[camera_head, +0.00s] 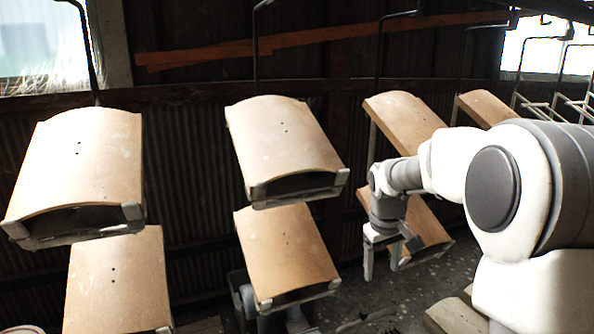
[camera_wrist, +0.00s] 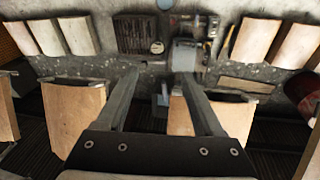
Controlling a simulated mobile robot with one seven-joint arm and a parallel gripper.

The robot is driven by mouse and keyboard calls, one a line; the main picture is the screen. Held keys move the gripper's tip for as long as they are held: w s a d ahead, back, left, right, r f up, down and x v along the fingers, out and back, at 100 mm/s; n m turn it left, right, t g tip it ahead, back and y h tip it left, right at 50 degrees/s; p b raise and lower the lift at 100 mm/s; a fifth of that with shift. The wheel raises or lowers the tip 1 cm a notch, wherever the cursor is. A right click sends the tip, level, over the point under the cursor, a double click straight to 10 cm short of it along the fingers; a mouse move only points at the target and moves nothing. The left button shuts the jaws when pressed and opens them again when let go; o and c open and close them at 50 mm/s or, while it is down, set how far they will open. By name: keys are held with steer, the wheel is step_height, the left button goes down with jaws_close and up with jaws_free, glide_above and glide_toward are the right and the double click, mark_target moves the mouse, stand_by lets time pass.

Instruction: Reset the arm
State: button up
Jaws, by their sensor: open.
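My gripper (camera_head: 383,260) hangs at the end of my arm, right of centre in the head view, with its fingers pointing down. In the wrist view my gripper (camera_wrist: 157,80) shows two dark fingers spread well apart, with nothing held between them. In the head view it is in front of a lower tan curved panel (camera_head: 428,226) and below an upper one (camera_head: 403,118). I cannot tell the exact gap between the gripper and the lower panel.
More tan panels hang on black hooks to the left, including an upper one (camera_head: 283,140) and a far-left one (camera_head: 80,165). Empty wire hangers (camera_head: 540,70) hang at the upper right. A light block (camera_head: 455,316) lies low at the right. A red cylinder (camera_wrist: 303,92) shows in the wrist view.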

steer(key=s+a+r+m+t, duration=0.1)
steer(key=s+r, duration=0.3)
steer(key=s, duration=0.4)
steer(key=s+a+r+m+t, duration=0.1)
steer(key=s+a+r, duration=0.1)
steer(key=s+r, duration=0.4)
steer(key=s+a+f+m+t+y, duration=0.1)
steer(key=s+a+f+m+t, duration=0.1)
steer(key=s, duration=1.3)
step_height(320, 180, up, 22)
steer(key=p, duration=2.2)
steer(key=shift+w+d+f, duration=0.2)
steer(key=shift+w, duration=0.15)
